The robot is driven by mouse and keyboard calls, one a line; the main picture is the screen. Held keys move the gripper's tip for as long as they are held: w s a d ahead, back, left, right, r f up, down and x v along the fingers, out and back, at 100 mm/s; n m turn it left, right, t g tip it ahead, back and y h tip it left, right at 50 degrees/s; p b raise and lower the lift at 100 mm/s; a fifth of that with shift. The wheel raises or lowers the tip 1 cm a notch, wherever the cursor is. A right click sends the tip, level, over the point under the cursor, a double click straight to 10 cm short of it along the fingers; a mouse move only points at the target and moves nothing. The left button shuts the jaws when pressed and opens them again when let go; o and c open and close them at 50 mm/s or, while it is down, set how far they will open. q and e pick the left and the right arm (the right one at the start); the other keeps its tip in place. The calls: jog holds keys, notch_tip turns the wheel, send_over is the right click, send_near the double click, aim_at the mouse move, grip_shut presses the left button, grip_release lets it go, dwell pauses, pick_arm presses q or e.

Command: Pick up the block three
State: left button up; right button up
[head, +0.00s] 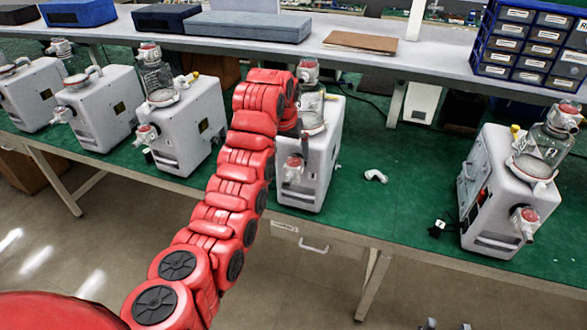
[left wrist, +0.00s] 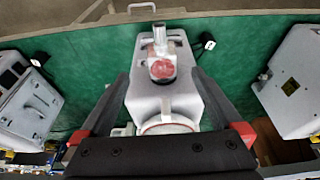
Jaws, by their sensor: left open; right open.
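No thing clearly marked as block three shows; white canister pumps stand on the green bench top. My left arm reaches over the pump (head: 312,165) in the middle of the head view, and its links hide part of that pump's left side. In the left wrist view my left gripper (left wrist: 160,82) is open, with one finger on each side of the same pump's white body (left wrist: 160,98). I cannot tell whether the fingers touch the body.
Three pumps stand left, the nearest (head: 188,130) close to my arm. Another pump (head: 510,195) stands far right. A small white fitting (head: 376,176) lies on the green top (head: 400,200), which is mostly clear there. Blue drawers (head: 530,45) stand on the back shelf.

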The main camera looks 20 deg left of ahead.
aim_at(291, 169)
pick_arm(q)
jog(key=p+x, duration=0.1)
jog(key=x, duration=0.3)
jog(key=shift+f, duration=0.2)
jog(key=p+x, duration=0.3)
jog(key=x, duration=0.1)
jog(key=shift+s+a+f, duration=0.1)
jog(key=shift+a+f, duration=0.05)
jog(key=shift+f, duration=0.1)
jog(key=shift+f+p, duration=0.35)
jog(key=shift+f, duration=0.15)
grip_shut()
